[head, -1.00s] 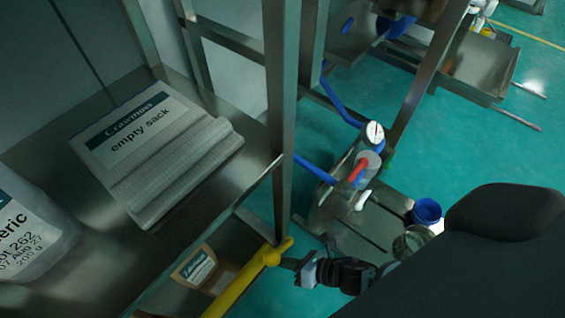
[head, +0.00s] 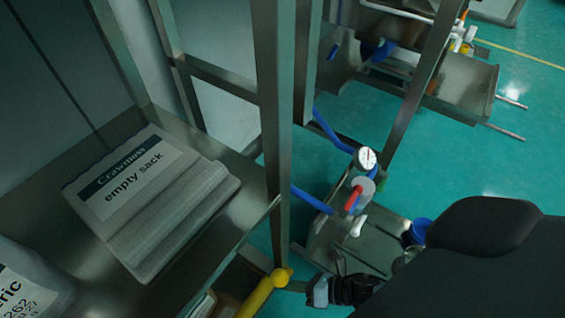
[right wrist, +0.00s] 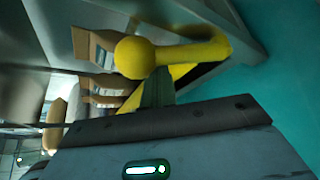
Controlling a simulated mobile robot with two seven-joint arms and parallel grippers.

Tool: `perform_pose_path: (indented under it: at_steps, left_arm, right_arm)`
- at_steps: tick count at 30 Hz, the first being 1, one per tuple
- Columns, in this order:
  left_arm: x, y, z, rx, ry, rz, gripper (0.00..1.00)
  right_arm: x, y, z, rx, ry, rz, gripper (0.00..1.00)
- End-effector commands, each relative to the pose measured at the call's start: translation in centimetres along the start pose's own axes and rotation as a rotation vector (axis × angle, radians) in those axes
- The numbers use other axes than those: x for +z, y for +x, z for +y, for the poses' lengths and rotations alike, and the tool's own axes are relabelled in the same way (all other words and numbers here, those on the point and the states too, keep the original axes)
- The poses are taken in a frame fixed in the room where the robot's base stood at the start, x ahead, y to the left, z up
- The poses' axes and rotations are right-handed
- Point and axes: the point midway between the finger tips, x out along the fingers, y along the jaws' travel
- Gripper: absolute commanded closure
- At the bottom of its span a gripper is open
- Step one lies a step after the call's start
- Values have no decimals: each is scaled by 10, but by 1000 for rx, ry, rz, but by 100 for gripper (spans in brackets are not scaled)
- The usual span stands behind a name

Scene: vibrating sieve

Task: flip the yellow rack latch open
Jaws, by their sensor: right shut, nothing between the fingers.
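The yellow rack latch (head: 260,295) shows at the bottom of the head view, beside the rack's front post. It is a bar ending in a round knob. In the right wrist view the latch (right wrist: 190,56) runs from its ball-shaped knob on the left to a bend on the right. My right gripper (head: 298,286) is shut and empty, its tip close to the knob. In the right wrist view the shut fingers (right wrist: 157,88) are right by the yellow bar; I cannot tell whether they touch it. My left gripper is not in view.
The metal rack post (head: 273,130) stands beside the latch. An empty sack (head: 150,200) and a white labelled container (head: 30,285) lie on the upper shelf. Cardboard boxes (right wrist: 90,50) are behind the latch. A gauge (head: 365,158) and blue pipes stand beyond the rack.

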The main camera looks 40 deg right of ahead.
Motion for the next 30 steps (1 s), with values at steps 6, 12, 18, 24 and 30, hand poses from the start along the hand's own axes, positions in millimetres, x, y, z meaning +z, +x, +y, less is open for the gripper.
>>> perform_pose_path:
  at_steps: [6, 12, 18, 24, 30]
  left_arm:
    - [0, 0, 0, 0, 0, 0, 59]
    - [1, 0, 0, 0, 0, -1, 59]
    - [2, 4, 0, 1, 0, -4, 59]
    - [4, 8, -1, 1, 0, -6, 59]
    - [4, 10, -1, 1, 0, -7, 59]
  right_arm:
    - [14, -8, -4, 4, 9, -2, 100]
    - [24, -13, -8, 5, 7, -2, 100]
    - [29, -16, -13, 5, 8, -1, 100]
    - [32, -18, -16, 42, 75, -1, 100]
    - [34, -19, -17, 64, 111, -1, 100]
